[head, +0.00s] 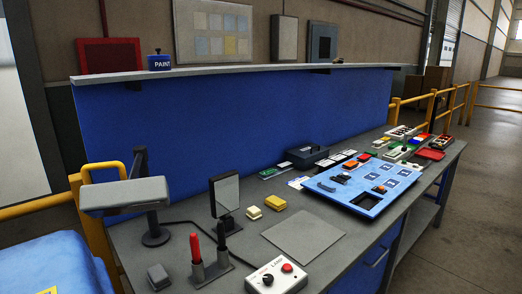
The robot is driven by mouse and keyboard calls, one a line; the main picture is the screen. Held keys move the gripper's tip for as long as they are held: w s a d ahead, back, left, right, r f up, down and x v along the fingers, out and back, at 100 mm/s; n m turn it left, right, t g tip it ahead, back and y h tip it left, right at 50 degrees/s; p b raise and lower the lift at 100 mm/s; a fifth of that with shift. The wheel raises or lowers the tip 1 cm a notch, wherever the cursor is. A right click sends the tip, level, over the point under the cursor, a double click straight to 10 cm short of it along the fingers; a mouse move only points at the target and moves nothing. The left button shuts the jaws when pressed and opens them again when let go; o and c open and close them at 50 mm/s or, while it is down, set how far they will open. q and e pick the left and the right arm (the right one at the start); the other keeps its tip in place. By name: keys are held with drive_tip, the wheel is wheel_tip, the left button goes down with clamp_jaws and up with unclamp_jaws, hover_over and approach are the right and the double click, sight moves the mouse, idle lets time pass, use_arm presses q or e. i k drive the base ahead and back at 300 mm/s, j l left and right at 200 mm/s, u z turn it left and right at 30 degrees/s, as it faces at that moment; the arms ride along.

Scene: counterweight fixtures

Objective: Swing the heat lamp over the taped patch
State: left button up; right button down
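The heat lamp (125,194) has a wide grey head on a jointed arm, above a round dark base (156,238) at the left end of the bench. Its head reaches left, toward a blue panel (45,262) in the lower left corner. A small yellow piece (48,290) shows on the panel at the bottom edge; it may be tape, but it is mostly cut off. Neither gripper is in view.
Near the lamp stand a dark upright panel (225,194), red and black handled tools in a holder (210,272) and a small grey block (158,277). A flat grey sheet (303,238) and a blue tray (362,208) lie rightward. Yellow railing (95,232) runs behind the lamp.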

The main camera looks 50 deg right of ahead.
sight(134, 194)
drive_tip(key=l+z, duration=0.15)
drive_tip(key=l, duration=0.3)
drive_tip(key=i+l+z, duration=0.1)
drive_tip(key=l, duration=0.3)
drive_tip(key=l+z, duration=0.15)
drive_tip(key=l, duration=0.25)
drive_tip(key=i+l+z, duration=0.1)
drive_tip(key=l, duration=0.35)
drive_tip(key=i+l+z, duration=0.15)
drive_tip(key=l, duration=0.2)
